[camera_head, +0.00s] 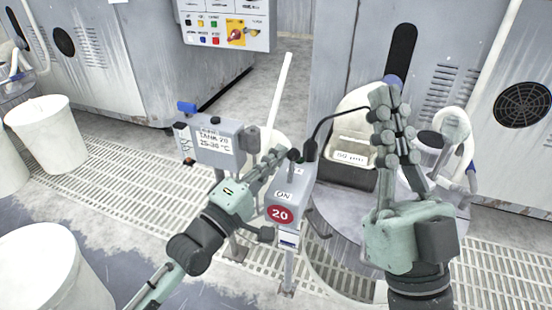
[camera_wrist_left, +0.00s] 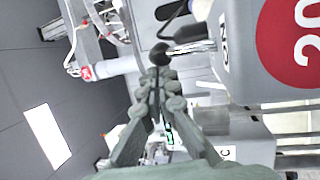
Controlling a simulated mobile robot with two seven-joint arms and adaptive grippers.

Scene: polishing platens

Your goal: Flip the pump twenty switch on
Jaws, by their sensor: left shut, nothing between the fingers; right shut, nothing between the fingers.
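The pump twenty switch box (camera_head: 287,200) is grey, with an "ON" label and a red round "20" label (camera_head: 280,213); in the left wrist view the red label (camera_wrist_left: 290,45) is at upper right. A switch lever with a black ball knob (camera_wrist_left: 160,54) sticks out from the box there; the knob also shows in the head view (camera_head: 294,155). My left gripper (camera_head: 279,152) is shut and empty, its fingertips (camera_wrist_left: 157,76) right by the knob; I cannot tell if they touch. My right gripper (camera_head: 384,96) is shut and empty, right of the box and apart from it.
A grey box with a "TANK 20 25-30 °C" sign (camera_head: 215,142) stands just left of the switch box. White bins (camera_head: 42,130) stand at left, a control panel (camera_head: 226,22) at the back.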

